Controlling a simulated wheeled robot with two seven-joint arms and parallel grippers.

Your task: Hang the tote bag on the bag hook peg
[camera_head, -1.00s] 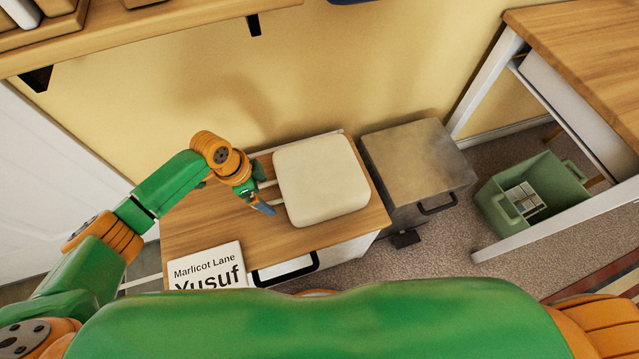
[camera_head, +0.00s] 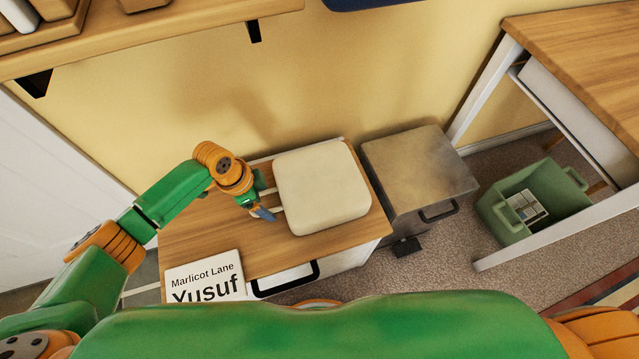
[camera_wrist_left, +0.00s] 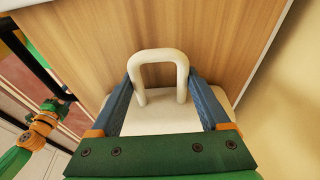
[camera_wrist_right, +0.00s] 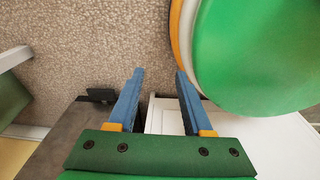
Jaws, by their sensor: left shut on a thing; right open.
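The tote bag (camera_head: 322,190) is a cream, rounded, box-like bag. It lies on the wooden top of a low cabinet in the head view, with its handles toward the left. My left gripper (camera_head: 263,206) is at the handle side and is shut on the bag's handle. In the left wrist view, one cream handle loop (camera_wrist_left: 158,56) stands between the blue fingers, which press near its two sides. My right gripper (camera_wrist_right: 159,74) is open and empty, above the floor and cabinet edges in the right wrist view. I cannot make out the bag hook peg in any view.
The cabinet (camera_head: 215,225) carries a "Marlicot Lane Yusuf" sign (camera_head: 205,278). A grey metal bin (camera_head: 418,168) stands right of it. A green crate (camera_head: 500,218) sits by a desk (camera_head: 590,60). A wall shelf (camera_head: 190,22) overhangs at the upper left. Open carpet lies in front.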

